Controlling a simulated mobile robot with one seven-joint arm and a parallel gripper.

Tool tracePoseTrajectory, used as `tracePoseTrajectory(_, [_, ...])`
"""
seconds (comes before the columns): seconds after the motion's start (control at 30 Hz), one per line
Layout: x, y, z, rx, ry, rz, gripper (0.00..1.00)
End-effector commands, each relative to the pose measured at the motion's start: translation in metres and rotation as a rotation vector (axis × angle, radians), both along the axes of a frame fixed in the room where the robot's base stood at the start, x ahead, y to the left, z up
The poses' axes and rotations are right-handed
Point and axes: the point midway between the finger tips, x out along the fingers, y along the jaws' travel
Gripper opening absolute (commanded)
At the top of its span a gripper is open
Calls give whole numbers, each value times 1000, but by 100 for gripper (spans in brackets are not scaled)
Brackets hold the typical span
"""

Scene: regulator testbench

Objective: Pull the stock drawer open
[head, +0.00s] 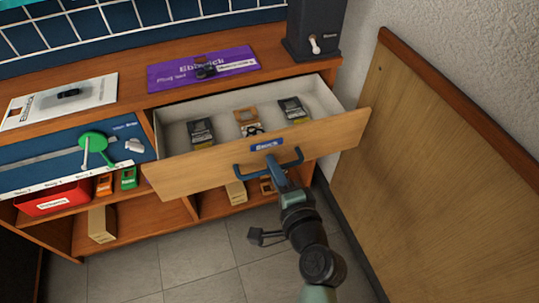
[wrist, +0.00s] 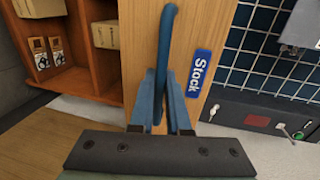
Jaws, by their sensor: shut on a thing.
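The stock drawer (head: 190,176) stands pulled out from the bench in the head view, its white inside showing. Several small packs lie in it, including a dark pack (head: 201,132) and an orange-brown one (head: 247,121). Its wooden front carries a blue label, which reads "Stock" in the wrist view (wrist: 199,73). A blue bar handle (head: 246,173) is fixed to the front; it also shows in the wrist view (wrist: 167,40). My gripper (head: 275,166) is shut on the handle, its blue fingers on both sides of the bar in the wrist view (wrist: 165,98). The fingertips are partly hidden in the head view.
A purple mat (head: 180,73) and a white sheet (head: 60,100) lie on the benchtop. A dark box (head: 315,28) stands behind the drawer. Open shelves hold cartons (head: 101,224) and a red bin (head: 50,199). A wooden panel (head: 440,160) stands to the right.

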Motion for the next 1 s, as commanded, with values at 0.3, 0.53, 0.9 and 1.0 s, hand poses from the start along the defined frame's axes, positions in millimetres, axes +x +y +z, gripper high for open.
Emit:
tracePoseTrajectory(0.3, [-29,-11,1,0,-1,-4,0])
tracePoseTrajectory(0.53, [-32,-12,1,-1,-2,-3,0])
tracePoseTrajectory(0.9, [-32,-12,1,-1,-2,-3,27])
tracePoseTrajectory(1.0, [-32,-11,1,-1,-2,-2,27])
